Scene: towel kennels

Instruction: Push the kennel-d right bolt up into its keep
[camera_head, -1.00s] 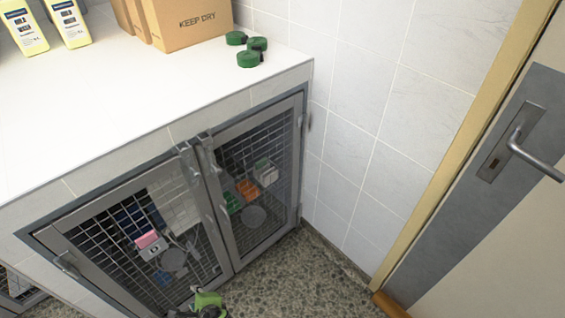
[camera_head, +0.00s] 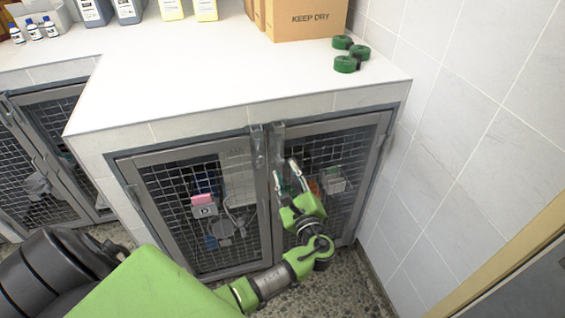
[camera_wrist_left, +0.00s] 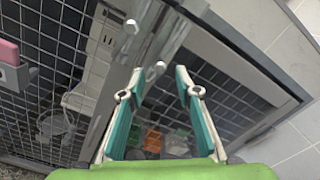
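The kennel with two mesh doors stands under the white counter. Its right door (camera_head: 345,137) and left door (camera_head: 190,152) both look shut. Upright bolts sit at the top where the doors meet: the right bolt (camera_head: 279,140) and, beside it, the left bolt (camera_head: 257,147). My left gripper (camera_head: 286,170) is open in front of the right door, just below the right bolt. In the left wrist view, its teal fingers (camera_wrist_left: 158,72) are spread, with a small metal knob (camera_wrist_left: 155,70) showing between the tips. Contact cannot be told. My right gripper is out of view.
A carton (camera_head: 305,20) and green rolls (camera_head: 347,63) stand on the counter (camera_head: 200,85). A tiled wall (camera_head: 450,120) closes the right side. Another kennel (camera_head: 50,130) is at left. Small items, including a pink-topped box (camera_head: 204,207), show behind the mesh.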

